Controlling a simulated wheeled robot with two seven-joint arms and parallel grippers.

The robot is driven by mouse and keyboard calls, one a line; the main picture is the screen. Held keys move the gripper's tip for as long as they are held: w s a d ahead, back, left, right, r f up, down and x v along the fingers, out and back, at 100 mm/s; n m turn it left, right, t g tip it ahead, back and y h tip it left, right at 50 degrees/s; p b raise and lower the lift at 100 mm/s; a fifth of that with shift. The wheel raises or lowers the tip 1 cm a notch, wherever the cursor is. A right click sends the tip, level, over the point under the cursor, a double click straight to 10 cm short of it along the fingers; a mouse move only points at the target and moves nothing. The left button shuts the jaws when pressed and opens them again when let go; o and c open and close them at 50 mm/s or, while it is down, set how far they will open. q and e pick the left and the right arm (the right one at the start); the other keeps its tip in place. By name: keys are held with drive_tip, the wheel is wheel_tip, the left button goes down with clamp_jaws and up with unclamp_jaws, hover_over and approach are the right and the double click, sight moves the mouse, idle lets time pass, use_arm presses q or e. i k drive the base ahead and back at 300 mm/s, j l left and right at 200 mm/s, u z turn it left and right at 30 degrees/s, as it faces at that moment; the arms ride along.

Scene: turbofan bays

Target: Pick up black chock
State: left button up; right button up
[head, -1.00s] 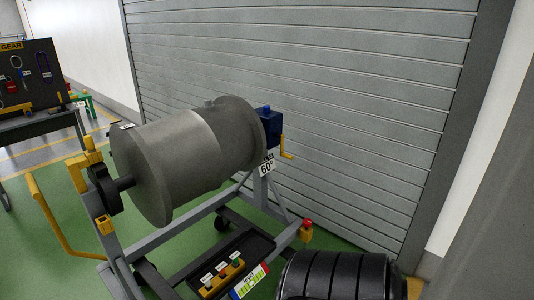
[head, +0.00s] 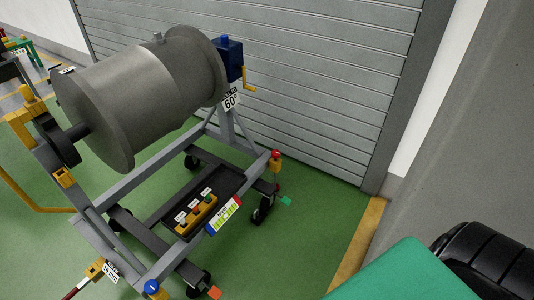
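No black chock can be made out with certainty in the head view. Black casters show under the grey stand (head: 160,200), at its front (head: 198,285), right (head: 263,210) and back (head: 191,161). A small orange piece (head: 215,293) sits beside the front caster and a small green piece (head: 286,200) beside the right one. I cannot tell what these pieces are. Neither of my grippers is in view.
A large grey drum (head: 125,95) lies across the stand. A dark tray (head: 222,183) on it holds a yellow block (head: 196,215) with labelled knobs. A shutter (head: 310,80) closes the back. Green floor (head: 310,240) is clear right of the stand.

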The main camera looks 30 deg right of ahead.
sight(258, 217)
drive_tip(key=z, duration=0.9)
drive_tip(key=i+l+u, duration=0.2)
drive_tip(key=u, duration=0.25)
drive_tip(key=i+l+u, duration=0.25)
drive_tip(key=u, duration=0.15)
